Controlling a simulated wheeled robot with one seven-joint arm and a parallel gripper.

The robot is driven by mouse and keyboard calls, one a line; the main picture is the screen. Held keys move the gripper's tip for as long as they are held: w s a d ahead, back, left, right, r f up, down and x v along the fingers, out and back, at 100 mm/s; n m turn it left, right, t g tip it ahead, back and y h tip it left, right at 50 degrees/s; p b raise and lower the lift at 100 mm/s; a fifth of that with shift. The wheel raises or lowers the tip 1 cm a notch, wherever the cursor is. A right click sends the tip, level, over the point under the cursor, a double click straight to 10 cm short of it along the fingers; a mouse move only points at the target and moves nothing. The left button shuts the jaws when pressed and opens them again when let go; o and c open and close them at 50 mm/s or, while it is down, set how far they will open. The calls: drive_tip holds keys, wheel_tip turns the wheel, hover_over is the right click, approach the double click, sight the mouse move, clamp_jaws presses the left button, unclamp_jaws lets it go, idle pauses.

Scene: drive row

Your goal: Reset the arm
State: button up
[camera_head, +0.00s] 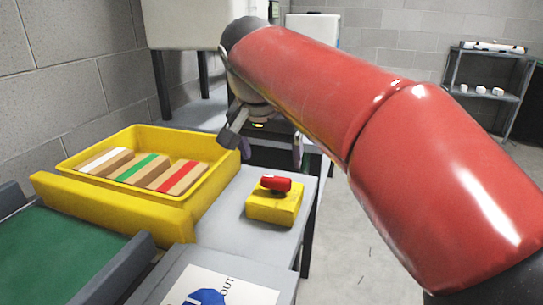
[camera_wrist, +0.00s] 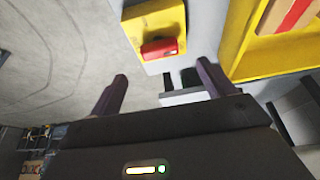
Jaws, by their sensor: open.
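My red arm crosses the right half of the head view, reaching up and left over the grey table. My gripper (camera_wrist: 162,84) shows in the wrist view with its two dark purple fingers apart and nothing between them. In the head view the gripper is partly hidden at the arm's far end, above the table's far edge. The yellow box (camera_head: 272,208) with a red switch (camera_head: 275,183) sits on the table, apart from the gripper. It also shows in the wrist view (camera_wrist: 146,20), ahead of the fingers.
A yellow tray (camera_head: 180,205) with three wooden blocks striped white (camera_head: 104,161), green (camera_head: 143,168) and red (camera_head: 182,177) stands at left. A green surface with grey rails (camera_head: 120,270) and a sign reading OUT (camera_head: 225,288) lie in front. Shelves (camera_head: 485,95) stand far right; open floor lies right.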

drive_tip(key=s+d+f+n+y, duration=0.1)
drive_tip(key=s+d+f+n, duration=0.1)
drive_tip(key=s+d+f, duration=0.4)
drive_tip(key=s+d+f+n+t, duration=0.1)
drive_tip(key=s+d+f, duration=0.4)
drive_tip(key=s+f, duration=0.7)
drive_tip(key=shift+s+d+n+y, duration=0.4)
drive_tip(key=shift+s+n, duration=0.05)
drive_tip(key=shift+n, duration=0.35)
